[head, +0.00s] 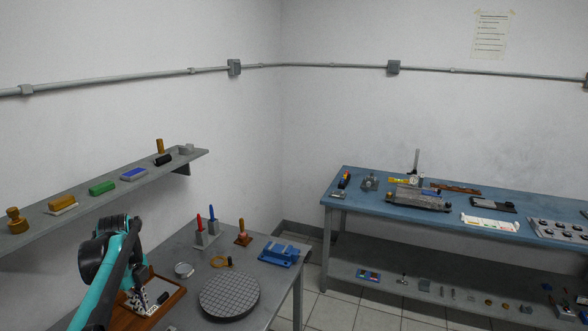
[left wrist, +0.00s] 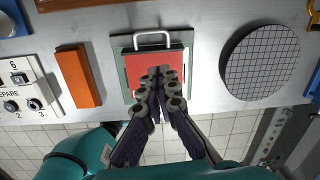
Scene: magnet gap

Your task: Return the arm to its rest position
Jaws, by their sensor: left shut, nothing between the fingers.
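My left arm reaches in from the lower left in the head view. Its gripper (head: 141,300) is in front of a brown wooden tray (head: 172,303). In the left wrist view the left gripper (left wrist: 161,72) is shut and empty, its fingertips together. The fingers hide part of the red plate. I cannot tell how high they are above it. My right gripper is in neither view.
A round gridded plate (head: 229,296) lies on the grey bench, also in the left wrist view (left wrist: 260,62). An orange block (left wrist: 77,76) and a control panel (left wrist: 22,90) are to the left. A shelf (head: 85,207) holds several items. A blue workbench (head: 345,185) stands right.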

